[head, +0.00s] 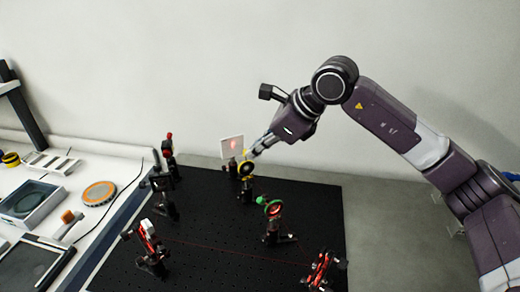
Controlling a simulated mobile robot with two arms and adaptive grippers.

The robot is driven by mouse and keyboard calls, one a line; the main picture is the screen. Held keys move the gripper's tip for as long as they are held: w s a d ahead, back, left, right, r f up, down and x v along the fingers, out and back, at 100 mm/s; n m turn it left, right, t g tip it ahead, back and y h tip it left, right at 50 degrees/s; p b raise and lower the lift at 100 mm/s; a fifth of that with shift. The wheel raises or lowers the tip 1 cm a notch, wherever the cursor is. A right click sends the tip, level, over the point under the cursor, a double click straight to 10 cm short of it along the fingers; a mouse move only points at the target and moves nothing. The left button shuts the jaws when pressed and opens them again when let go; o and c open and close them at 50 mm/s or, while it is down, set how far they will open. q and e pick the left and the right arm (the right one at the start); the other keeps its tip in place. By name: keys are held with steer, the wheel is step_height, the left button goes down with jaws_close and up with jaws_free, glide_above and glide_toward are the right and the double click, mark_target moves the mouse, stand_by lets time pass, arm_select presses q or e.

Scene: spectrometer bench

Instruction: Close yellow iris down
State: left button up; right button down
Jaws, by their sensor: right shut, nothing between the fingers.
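The yellow iris (246,170) stands upright on a black post on the dark breadboard, near its back edge. My right gripper (254,153) reaches in from the right, shut, with its fingertips at the upper right of the yellow ring. I cannot tell whether the fingertips touch the iris or its lever. The lever and the size of the opening are too small to make out. My left gripper is not in view.
A white screen (232,147) with a red spot stands behind the iris. A green-knobbed mount (273,209) and red-fronted mounts (150,236) (320,269) stand nearer on the black breadboard (215,262). A side bench (115,172) with trays is at left.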

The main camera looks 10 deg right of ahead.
arm_select(q)
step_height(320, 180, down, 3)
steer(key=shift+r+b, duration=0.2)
steer(key=shift+b, duration=1)
arm_select(e)
steer(key=a, duration=0.1)
steer(key=a+r+h, duration=0.1)
steer(key=shift+s+a+r+n+h, duration=0.3)
steer(key=shift+s+a+h, duration=0.05)
steer(key=shift+a+h, duration=0.05)
